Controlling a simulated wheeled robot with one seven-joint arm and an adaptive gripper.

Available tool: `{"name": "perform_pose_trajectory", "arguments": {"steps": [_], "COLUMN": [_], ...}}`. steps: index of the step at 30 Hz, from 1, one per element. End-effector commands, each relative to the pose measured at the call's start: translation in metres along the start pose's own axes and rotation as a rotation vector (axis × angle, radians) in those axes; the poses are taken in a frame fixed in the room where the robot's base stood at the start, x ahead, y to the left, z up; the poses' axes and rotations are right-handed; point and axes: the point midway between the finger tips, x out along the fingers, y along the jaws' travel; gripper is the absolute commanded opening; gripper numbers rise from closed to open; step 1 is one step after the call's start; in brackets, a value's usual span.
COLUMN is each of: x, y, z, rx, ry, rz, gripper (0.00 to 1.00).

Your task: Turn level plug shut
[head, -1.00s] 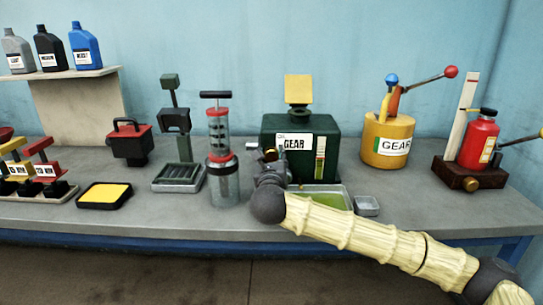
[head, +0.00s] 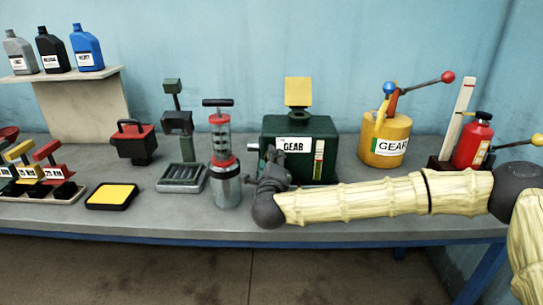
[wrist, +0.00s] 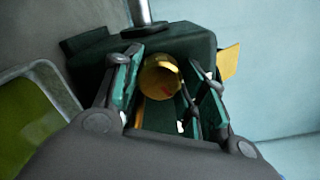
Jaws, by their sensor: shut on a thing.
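The dark green tank labelled GEAR (head: 275,127) stands mid-bench in the head view. Its front also fills the middle of the wrist view (wrist: 188,42). The round brass level plug (wrist: 160,76) with a small red mark sits between my gripper's fingers (wrist: 170,72) in the wrist view. My gripper is shut on the plug at the tank's front. In the head view my gripper (head: 272,172) is at the tank's lower left front, and hides the plug. A striped sight gauge (head: 319,160) is on the tank's front.
A metal pump cylinder (head: 226,188) stands close to the left of my gripper. A tray of green liquid (wrist: 25,120) shows at the wrist view's left. A yellow GEAR can (head: 405,135) and a red bottle (head: 470,145) stand to the right.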

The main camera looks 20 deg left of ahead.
Motion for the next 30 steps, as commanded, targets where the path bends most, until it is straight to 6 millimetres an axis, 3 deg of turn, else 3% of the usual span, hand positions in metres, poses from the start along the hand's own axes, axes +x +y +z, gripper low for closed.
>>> {"name": "perform_pose_trajectory", "arguments": {"steps": [30], "x": [-0.0002], "y": [0.0003], "z": [0.0009], "rx": [-0.912], "ry": [-0.002], "rz": [-0.001], "gripper": [0.18]}}
